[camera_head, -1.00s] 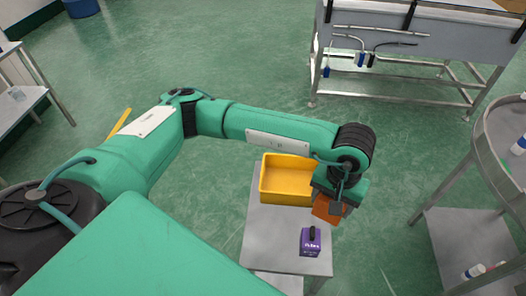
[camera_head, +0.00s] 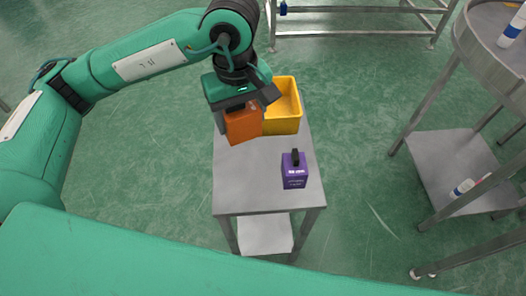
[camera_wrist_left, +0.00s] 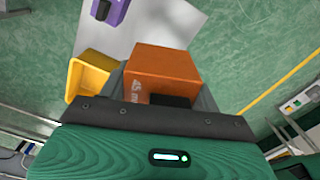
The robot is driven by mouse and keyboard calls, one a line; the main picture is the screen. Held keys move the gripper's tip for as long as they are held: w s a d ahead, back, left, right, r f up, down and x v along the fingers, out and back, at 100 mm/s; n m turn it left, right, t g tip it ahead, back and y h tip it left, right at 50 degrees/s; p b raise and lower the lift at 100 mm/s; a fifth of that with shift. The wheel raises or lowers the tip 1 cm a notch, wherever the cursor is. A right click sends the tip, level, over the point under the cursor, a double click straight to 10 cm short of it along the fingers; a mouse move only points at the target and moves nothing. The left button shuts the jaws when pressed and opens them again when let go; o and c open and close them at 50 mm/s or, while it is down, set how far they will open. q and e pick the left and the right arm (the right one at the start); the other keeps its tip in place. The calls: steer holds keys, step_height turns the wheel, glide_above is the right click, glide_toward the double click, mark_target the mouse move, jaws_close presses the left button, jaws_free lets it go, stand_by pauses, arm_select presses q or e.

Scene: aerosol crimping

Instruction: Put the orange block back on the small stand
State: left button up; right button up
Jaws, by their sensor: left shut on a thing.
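The orange block (camera_head: 243,123) is held in my left gripper (camera_head: 246,104), over the left part of the small stand (camera_head: 255,190). In the left wrist view the orange block (camera_wrist_left: 163,70) sits between the fingers of my left gripper (camera_wrist_left: 160,92), its black handle near the palm. The stand's grey top (camera_wrist_left: 150,25) lies beyond it. I cannot tell how high the block is above the top. My right gripper is in neither view.
A yellow bin (camera_head: 284,106) stands at the back of the stand. A purple block (camera_head: 294,170) with a black handle stands upright at its right side. The stand's front left top is bare. A round metal table (camera_head: 490,40) with bottles is at right.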

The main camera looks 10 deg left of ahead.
arm_select(q)
steer(key=shift+s+a+f+b, duration=0.15)
steer(key=shift+a+f+b, duration=0.05)
steer(key=shift+f+b, duration=0.2)
steer(key=shift+f+n, duration=0.3)
steer(key=p, duration=0.1)
glide_above(245, 181)
step_height(245, 181, down, 19)
steer(key=shift+f, duration=0.1)
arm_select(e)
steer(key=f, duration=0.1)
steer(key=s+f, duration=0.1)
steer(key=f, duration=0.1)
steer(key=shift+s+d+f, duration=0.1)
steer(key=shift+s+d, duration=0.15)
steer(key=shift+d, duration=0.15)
arm_select(q)
steer(key=shift+f, duration=0.1)
steer(key=o, duration=1)
steer(key=shift+o, duration=0.7)
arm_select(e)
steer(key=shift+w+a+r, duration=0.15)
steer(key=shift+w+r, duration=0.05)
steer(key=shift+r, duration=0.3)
